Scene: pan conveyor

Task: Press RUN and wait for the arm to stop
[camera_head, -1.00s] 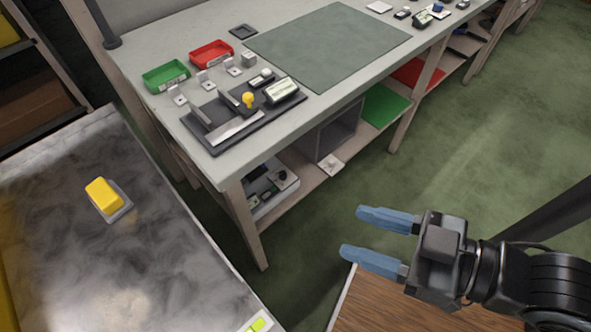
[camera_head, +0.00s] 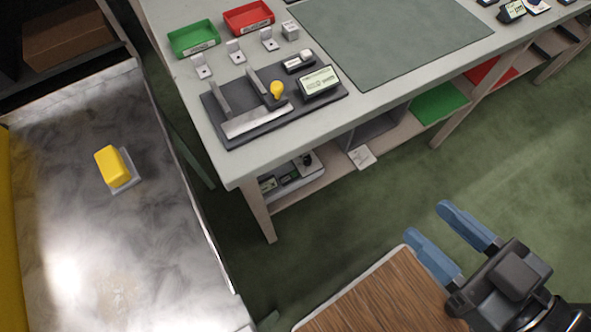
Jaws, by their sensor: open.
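My gripper (camera_head: 428,219) is at the lower right, with its two blue fingers apart and nothing between them. It is over the green floor, by a wooden-topped surface (camera_head: 375,300). No button marked RUN can be made out. A fixture (camera_head: 232,133) with a yellow knob (camera_head: 277,90) and a small display (camera_head: 319,81) stands on the workbench, well away from my gripper; the display's text is too small to read. A yellow block (camera_head: 112,166) sits on a small grey plate (camera_head: 130,184) on the shiny metal surface at the left. No other arm is in view.
The metal surface (camera_head: 75,240) fills the left side. The workbench (camera_head: 225,168) holds a green bin (camera_head: 194,38), a red bin (camera_head: 248,17), small brackets and a grey mat (camera_head: 385,35). A lower shelf carries parts. Open green floor (camera_head: 530,150) lies at the right.

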